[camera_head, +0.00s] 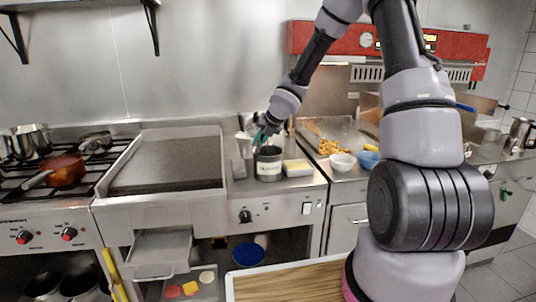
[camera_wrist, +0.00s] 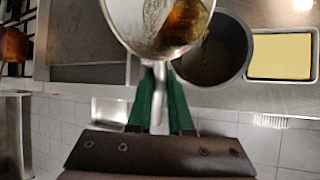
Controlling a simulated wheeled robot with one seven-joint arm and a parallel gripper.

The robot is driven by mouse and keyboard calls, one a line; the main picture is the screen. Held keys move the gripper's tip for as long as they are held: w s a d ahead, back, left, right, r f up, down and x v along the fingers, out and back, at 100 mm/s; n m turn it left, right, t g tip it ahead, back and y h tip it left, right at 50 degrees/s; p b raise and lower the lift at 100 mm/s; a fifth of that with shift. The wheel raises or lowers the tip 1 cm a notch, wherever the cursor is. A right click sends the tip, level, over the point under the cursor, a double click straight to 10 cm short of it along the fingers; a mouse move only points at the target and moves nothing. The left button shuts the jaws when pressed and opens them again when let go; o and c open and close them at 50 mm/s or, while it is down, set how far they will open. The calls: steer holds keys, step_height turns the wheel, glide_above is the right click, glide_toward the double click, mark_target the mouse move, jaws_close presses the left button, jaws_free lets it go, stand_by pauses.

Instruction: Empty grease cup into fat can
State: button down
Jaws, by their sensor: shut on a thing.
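My gripper (camera_wrist: 160,112) has green fingers shut on the handle of the grease cup (camera_wrist: 130,14), a pale metal cup. Amber-brown grease lies inside it, toward the right side. The cup fills the top middle of the wrist view and overlaps the left edge of the fat can. The fat can (camera_wrist: 238,62) is a dark round pot with dark contents. In the head view the fat can (camera_head: 268,170) carries a pale label and stands on the steel counter right of the griddle. My gripper (camera_head: 262,132) is just above it there; the cup is hard to make out.
A tray with a yellow block (camera_wrist: 283,56) stands right of the can. The griddle (camera_head: 165,165) is to the left, with a stove and a red pan (camera_head: 66,170) beyond. White (camera_head: 342,162) and blue (camera_head: 369,160) bowls and a fries tray (camera_head: 328,135) are to the right.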

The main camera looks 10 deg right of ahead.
steer(key=shift+d+t+y, duration=0.2)
steer(key=shift+t+y, duration=0.2)
steer(key=shift+y, duration=0.2)
steer(key=shift+s+d+f+m+t+y, duration=0.1)
steer(key=shift+f+m+t+y, duration=0.2)
steer(key=shift+f+y, duration=0.25)
steer(key=shift+f+t+y, duration=0.1)
steer(key=shift+t+y, duration=0.4)
steer(key=shift+y, duration=0.05)
steer(key=m+t+y, duration=0.1)
steer(key=t+y, duration=0.1)
steer(key=m+t+y, duration=0.1)
steer(key=t+y, duration=0.2)
steer(key=d+m+t+y, duration=0.1)
steer(key=t+y, duration=0.1)
steer(key=t, duration=0.1)
steer(key=shift+s+f+y+b, duration=0.2)
steer(key=shift+s+y+b, duration=0.15)
steer(key=shift+y, duration=0.05)
